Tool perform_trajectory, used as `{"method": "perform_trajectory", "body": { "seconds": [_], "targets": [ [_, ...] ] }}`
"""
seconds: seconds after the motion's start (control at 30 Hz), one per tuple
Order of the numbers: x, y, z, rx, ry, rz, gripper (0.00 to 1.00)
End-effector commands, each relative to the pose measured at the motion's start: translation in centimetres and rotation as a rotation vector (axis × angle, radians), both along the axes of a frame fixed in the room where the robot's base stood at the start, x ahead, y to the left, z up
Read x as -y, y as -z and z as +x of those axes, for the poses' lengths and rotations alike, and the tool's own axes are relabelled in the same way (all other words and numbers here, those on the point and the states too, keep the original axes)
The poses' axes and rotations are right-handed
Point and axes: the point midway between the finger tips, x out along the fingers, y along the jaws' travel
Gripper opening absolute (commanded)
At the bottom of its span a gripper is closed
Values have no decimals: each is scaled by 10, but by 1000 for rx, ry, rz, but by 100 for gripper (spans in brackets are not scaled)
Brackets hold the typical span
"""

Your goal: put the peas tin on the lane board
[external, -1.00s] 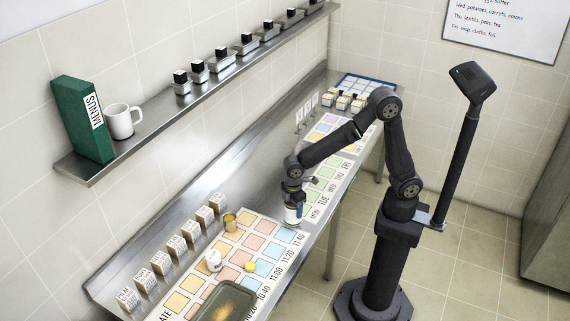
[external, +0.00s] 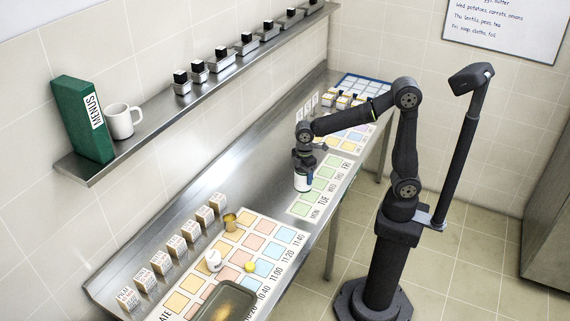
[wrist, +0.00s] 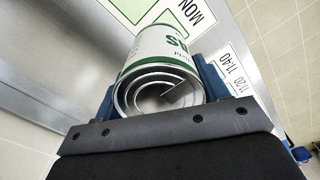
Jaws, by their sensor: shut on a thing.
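The peas tin, white with a green band, is in my gripper (external: 303,168) and hangs upright over the steel counter, beside the green-squared weekday board. It shows large in the wrist view (wrist: 158,52), between the blue fingers of my gripper (wrist: 160,90), with its open-looking ringed end towards the camera. Only part of its label lettering shows. A board with yellow, pink and blue squares and time labels (external: 294,236) lies at the near end. No board carries a readable "lane" name, so I cannot tell which is the lane board.
The weekday board (external: 298,209) lies beyond the time board, with another coloured board and small boxes (external: 343,101) further off. Cartons (external: 189,230) line the wall side.

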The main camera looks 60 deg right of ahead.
Motion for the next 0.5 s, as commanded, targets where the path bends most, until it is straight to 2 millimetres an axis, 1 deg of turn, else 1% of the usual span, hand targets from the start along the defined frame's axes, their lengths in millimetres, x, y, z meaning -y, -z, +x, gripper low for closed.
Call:
{"method": "perform_trajectory", "body": {
  "seconds": [0.07, 0.17, 0.27, 0.4, 0.47, 0.5],
  "targets": [
    [6, -1, 7, 1, 24, 0, 29],
    [23, -2, 21, 2, 83, 0, 29],
    [48, -3, 41, 1, 169, 0, 29],
    [93, -5, 69, 1, 307, 0, 29],
    [114, -5, 80, 1, 364, 0, 29],
    [128, -6, 87, 1, 404, 0, 29]
  ]
}}
